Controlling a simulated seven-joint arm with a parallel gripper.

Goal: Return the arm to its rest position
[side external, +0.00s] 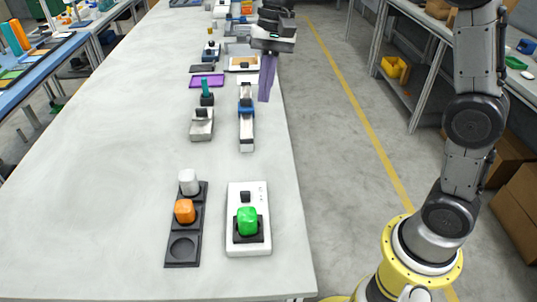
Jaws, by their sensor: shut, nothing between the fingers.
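My gripper (267,78) is at the top middle, by the right edge of the long white table (120,150). Its purple fingers point down and are together, with nothing between them. It is well behind the near objects in the picture. A green piece (247,221) sits in the dark square holder on a white block (247,192) at the near right. A black tray (182,250) to its left bears an orange piece (185,211) in its middle place and a white piece (189,182) at its far end. The tray's near round place is empty.
A grey device with a blue band (246,125) stands just nearer than my gripper. A grey block with a green peg (203,120) and a purple tray (207,82) are to its left. Several items fill the far end. The table's left side is clear.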

